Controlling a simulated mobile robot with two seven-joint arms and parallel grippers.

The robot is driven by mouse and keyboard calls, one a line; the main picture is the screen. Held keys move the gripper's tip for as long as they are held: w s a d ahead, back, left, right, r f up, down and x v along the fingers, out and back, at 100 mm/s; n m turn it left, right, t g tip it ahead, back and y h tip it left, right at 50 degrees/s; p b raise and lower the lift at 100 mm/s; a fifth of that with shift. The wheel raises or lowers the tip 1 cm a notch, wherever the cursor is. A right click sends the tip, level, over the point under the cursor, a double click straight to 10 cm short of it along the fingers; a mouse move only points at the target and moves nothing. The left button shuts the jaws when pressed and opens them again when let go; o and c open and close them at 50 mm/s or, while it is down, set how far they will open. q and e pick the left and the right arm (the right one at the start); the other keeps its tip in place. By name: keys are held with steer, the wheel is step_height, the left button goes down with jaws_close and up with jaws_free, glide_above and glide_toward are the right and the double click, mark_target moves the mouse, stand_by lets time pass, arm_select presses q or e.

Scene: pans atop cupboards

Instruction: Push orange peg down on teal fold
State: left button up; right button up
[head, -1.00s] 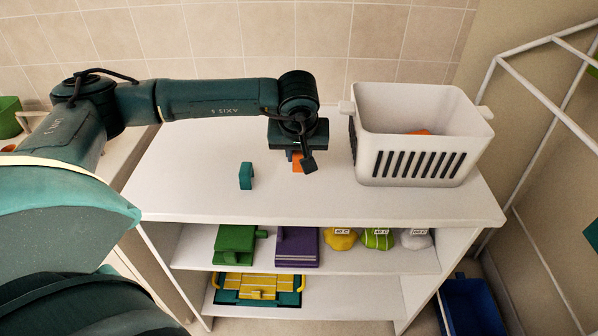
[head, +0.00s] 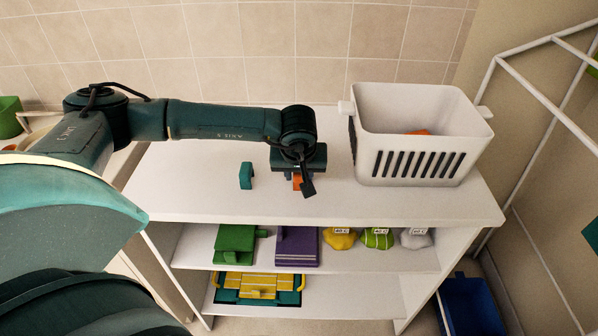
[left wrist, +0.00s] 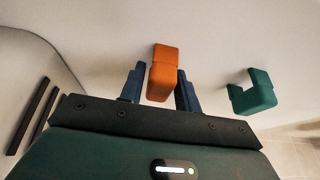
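The teal fold (head: 246,175), a small bent piece, stands on the white top of the cupboard, left of my left gripper (head: 300,177). It also shows as a teal U-like shape at the right in the left wrist view (left wrist: 262,94). The orange peg (head: 297,183) is between the fingers of my left gripper, and the left wrist view (left wrist: 163,74) shows a dark blue finger close against each side of it. The gripper appears shut on the peg. I cannot tell whether the peg touches the cupboard top. My right gripper is out of view.
A white slotted basket (head: 420,135) with something orange inside stands right of my gripper. The white cupboard top (head: 200,200) is clear around the fold. Shelves below hold a green item (head: 235,240), a purple item (head: 297,247) and several coloured bags. Tiled wall is behind.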

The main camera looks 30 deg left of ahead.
arm_select(q)
steer(key=shift+o, duration=1.3)
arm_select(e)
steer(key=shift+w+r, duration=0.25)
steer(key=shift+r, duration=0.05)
arm_select(q)
steer(key=shift+r, duration=0.1)
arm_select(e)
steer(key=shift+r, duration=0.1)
